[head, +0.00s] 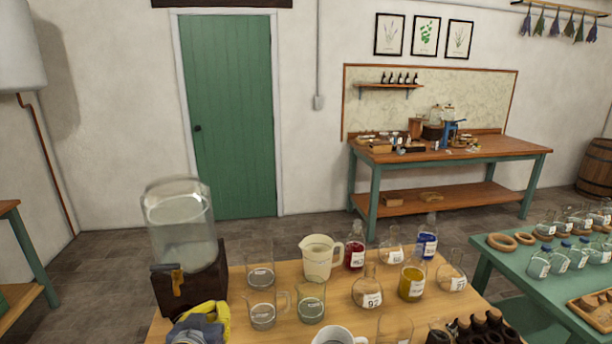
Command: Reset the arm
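I cannot make out either of my grippers or arms in the head view. A wooden table (240,318) fills the lower middle and holds glassware. On it stand a cream jug (318,258), a red bottle (355,252), a blue bottle (427,242), a yellow-filled jar (412,282) and several clear beakers and flasks. A glass dispenser (180,218) with a tap sits on a dark wooden stand at the table's left. A yellow and blue-grey item (205,322) lies at its foot, cut by the frame edge.
A green table (490,270) with flasks and cork rings stands at the right. A workbench (450,153) stands by the back wall, and a green door (232,120) is left of it. Dark stoppered items (480,328) crowd the front edge. The floor between is clear.

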